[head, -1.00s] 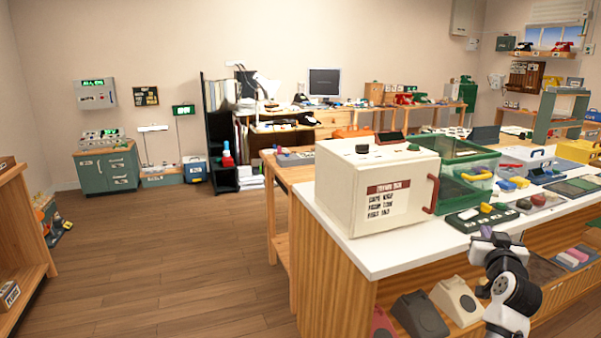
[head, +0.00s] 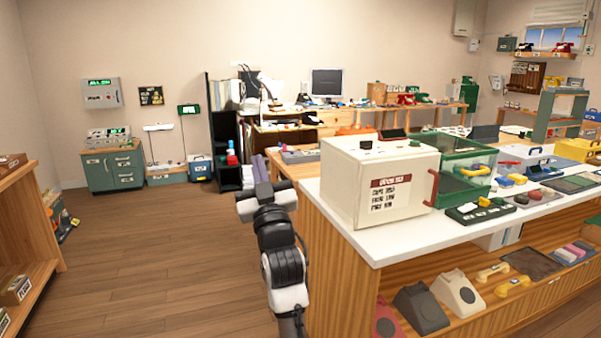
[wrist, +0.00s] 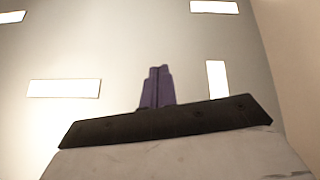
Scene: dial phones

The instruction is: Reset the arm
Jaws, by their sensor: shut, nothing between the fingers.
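My gripper (head: 262,172) stands upright at the centre left of the head view, left of the counter and apart from it. Its two purple-grey fingers are together, with nothing between them. The wrist view shows the same shut fingers (wrist: 157,88) pointing up toward the ceiling and its bright light panels (wrist: 64,88). My forearm rises from the bottom edge of the head view and hides part of the floor and the counter's left side.
A white box with a red handle (head: 343,180) stands at the counter's (head: 378,247) near left corner. A green clear-sided case (head: 450,150) is beside it. Phones (head: 458,293) sit on the shelf below. The wooden floor (head: 150,250) at left is open. A wooden shelf (head: 30,215) stands far left.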

